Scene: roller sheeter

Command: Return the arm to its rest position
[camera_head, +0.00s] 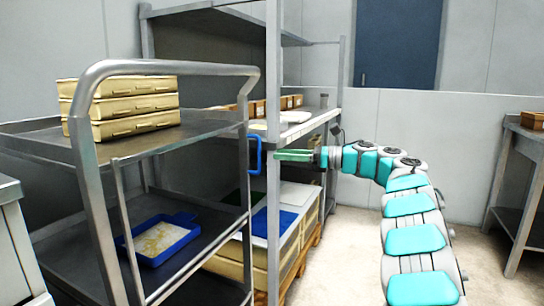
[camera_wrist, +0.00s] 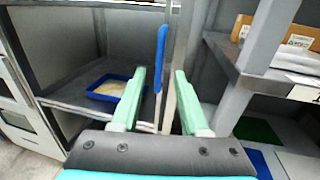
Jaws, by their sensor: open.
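My gripper (camera_head: 296,156) is at the end of my teal and grey arm, which reaches up from the lower right and bends left in the head view. Its green fingers point left, near a grey shelf post and a blue handle (camera_head: 254,155). In the wrist view my gripper (camera_wrist: 160,88) shows its two fingers spread apart with nothing between them. The blue handle (camera_wrist: 161,58) stands beyond the fingers there. I cannot tell whether a finger touches the post.
A metal cart (camera_head: 95,150) on the left carries stacked tan boxes (camera_head: 135,104) and, lower, a blue tray (camera_head: 185,246). Shelving (camera_head: 335,80) holds cartons and bins. A table (camera_head: 525,145) stands at the right. Floor (camera_head: 345,240) shows between shelving and arm.

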